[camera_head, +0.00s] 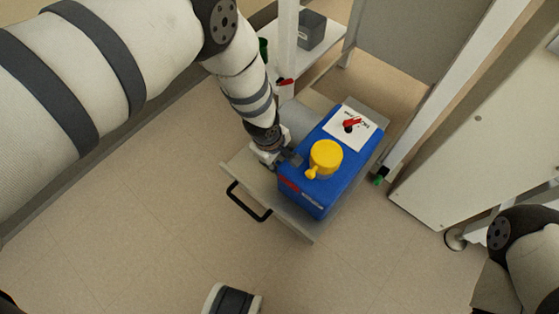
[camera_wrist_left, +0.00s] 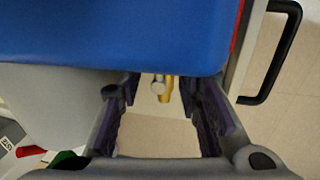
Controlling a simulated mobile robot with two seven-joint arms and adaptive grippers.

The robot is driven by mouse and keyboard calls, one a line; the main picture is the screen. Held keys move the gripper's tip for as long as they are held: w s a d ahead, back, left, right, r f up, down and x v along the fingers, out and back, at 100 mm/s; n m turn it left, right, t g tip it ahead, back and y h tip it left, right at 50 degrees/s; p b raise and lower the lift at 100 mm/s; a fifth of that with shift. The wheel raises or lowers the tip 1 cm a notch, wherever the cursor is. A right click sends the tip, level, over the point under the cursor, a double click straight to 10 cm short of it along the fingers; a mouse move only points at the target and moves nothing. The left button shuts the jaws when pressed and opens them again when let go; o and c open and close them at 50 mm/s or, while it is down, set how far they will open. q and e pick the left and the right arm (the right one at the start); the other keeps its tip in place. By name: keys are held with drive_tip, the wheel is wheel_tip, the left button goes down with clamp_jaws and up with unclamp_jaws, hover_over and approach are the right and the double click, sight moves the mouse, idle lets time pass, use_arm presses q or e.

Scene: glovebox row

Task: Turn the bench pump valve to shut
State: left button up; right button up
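A blue pump box (camera_head: 338,187) stands on a low grey cart (camera_head: 240,172). On its top are a yellow round cap (camera_head: 325,157) with a small spout and a white plate (camera_head: 366,128) with a red lever (camera_head: 351,124). My left gripper (camera_head: 290,158) is at the box's left side, close to it. In the left wrist view the gripper (camera_wrist_left: 161,90) is open, with the blue box (camera_wrist_left: 120,35) filling the top. A small brass-coloured fitting (camera_wrist_left: 167,88) shows between the fingertips, not visibly gripped. My right gripper is out of view.
The cart has a black handle (camera_head: 248,202). Behind it are a white post with another red handle (camera_head: 285,82) and a shelf with a grey bin (camera_head: 311,30). A large pale cabinet panel (camera_head: 475,120) stands at the right.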

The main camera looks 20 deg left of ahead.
use_arm(q)
drive_tip(key=shift+w+f+b, duration=0.25)
drive_tip(key=shift+f+b, duration=0.05)
drive_tip(key=shift+f, duration=0.85)
clamp_jaws()
drive_tip(key=shift+r, duration=0.1)
